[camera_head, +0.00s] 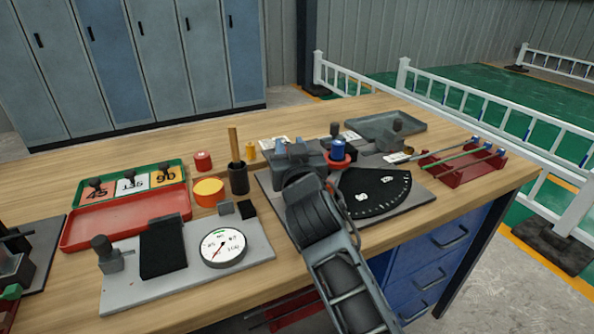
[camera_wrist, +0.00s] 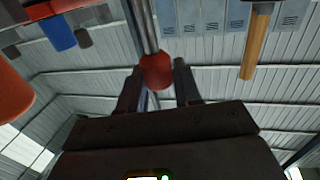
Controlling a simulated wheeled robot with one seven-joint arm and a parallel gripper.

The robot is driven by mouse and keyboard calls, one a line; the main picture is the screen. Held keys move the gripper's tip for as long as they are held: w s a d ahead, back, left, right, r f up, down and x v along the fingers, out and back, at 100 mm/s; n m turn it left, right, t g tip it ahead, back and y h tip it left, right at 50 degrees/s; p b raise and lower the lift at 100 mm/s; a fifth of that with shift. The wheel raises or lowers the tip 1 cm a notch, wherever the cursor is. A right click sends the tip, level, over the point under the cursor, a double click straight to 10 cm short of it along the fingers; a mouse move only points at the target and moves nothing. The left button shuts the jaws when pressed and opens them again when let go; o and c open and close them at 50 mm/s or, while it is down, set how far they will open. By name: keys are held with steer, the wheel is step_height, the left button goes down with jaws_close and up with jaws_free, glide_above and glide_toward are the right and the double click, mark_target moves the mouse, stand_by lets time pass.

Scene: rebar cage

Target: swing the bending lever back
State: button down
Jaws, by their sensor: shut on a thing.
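The bending lever shows in the wrist view as a grey metal rod with a red knob (camera_wrist: 157,70) at its end. My gripper (camera_wrist: 158,82) is shut on this knob, with one dark finger on each side of it. In the head view my gripper (camera_head: 291,150) is over the left part of the bender's dark base plate (camera_head: 402,197), and my wrist hides most of the lever. The bender's blue post with a red collar (camera_head: 338,152) stands just right of my gripper. A black angle dial (camera_head: 372,194) with white marks lies on the plate.
A black cup (camera_head: 238,178) with a wooden handle and an orange-topped round tin (camera_head: 209,191) stand close left of the plate. A gauge board (camera_head: 260,243) lies in front of them. A red rack (camera_head: 465,165) with bars is at the right.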

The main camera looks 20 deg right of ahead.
steer(key=shift+w+a+f+m+g+h+b, duration=0.2)
steer(key=shift+w+m+h+b, duration=0.3)
steer(key=shift+b, duration=0.85)
steer(key=shift+w+a+f+m+g+h+b, duration=0.25)
steer(key=shift+w+h+b, duration=0.35)
steer(key=shift+b, duration=0.7)
steer(key=m+h+b, duration=0.1)
steer(key=w+h+b, duration=0.1)
steer(key=b, duration=0.1)
steer(key=shift+w+r+m+g, duration=0.3)
steer(key=shift+r+m+g, duration=0.05)
steer(key=shift+r, duration=0.05)
steer(key=shift+b, duration=0.3)
steer(key=c, duration=0.9)
jaws_free()
steer(key=v, duration=0.7)
steer(key=shift+s+a, duration=0.2)
steer(key=shift+s, duration=0.05)
